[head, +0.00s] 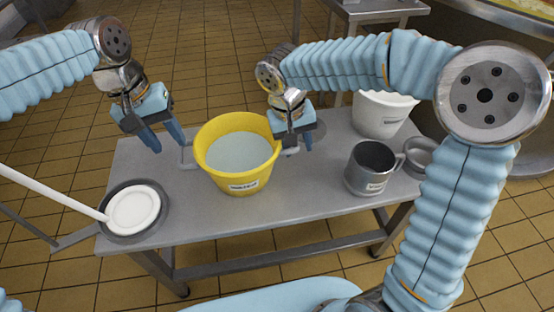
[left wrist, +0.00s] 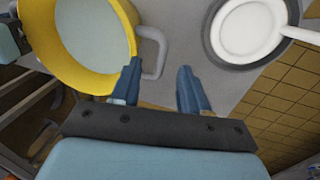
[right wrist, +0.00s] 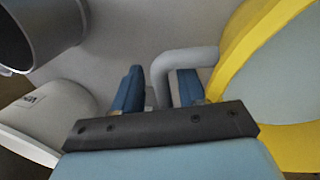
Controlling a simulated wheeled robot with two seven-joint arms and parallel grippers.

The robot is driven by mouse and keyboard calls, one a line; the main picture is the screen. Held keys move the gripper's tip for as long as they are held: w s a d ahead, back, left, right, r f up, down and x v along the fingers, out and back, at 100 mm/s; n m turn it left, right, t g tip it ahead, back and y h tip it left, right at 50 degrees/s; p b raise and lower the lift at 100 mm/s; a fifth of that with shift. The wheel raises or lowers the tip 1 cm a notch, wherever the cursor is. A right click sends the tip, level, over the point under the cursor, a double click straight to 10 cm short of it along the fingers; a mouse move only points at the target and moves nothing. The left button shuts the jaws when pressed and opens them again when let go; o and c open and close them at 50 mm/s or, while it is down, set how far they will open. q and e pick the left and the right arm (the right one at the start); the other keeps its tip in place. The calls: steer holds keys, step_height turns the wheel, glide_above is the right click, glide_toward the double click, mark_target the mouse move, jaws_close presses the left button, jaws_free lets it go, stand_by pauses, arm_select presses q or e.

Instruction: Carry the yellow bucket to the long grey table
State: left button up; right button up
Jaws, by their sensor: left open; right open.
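The yellow bucket (head: 208,160) stands upright on a grey metal table (head: 290,210), with a pale grey-blue fill and a grey handle on each side. My left gripper (head: 167,141) is open by its left handle; in the left wrist view the handle (left wrist: 161,50) reaches down between the open fingers (left wrist: 160,78), nearer the left one. My right gripper (head: 294,141) is open at the right handle; in the right wrist view part of that handle (right wrist: 162,75) lies between the open fingers (right wrist: 158,85). Whether the fingers touch the handles I cannot tell.
A dark round dish (head: 160,212) holds a white disc with a long white rod. A grey metal mug (head: 370,170), a small metal bowl (head: 417,160) and a white bucket (head: 380,115) stand on the right. Another grey table (head: 375,8) is behind. Tiled floor surrounds.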

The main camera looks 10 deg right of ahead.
step_height(320, 180, up, 12)
steer(key=a, duration=0.2)
steer(key=shift+a, duration=0.2)
steer(key=shift+f, duration=0.1)
stand_by(0.3)
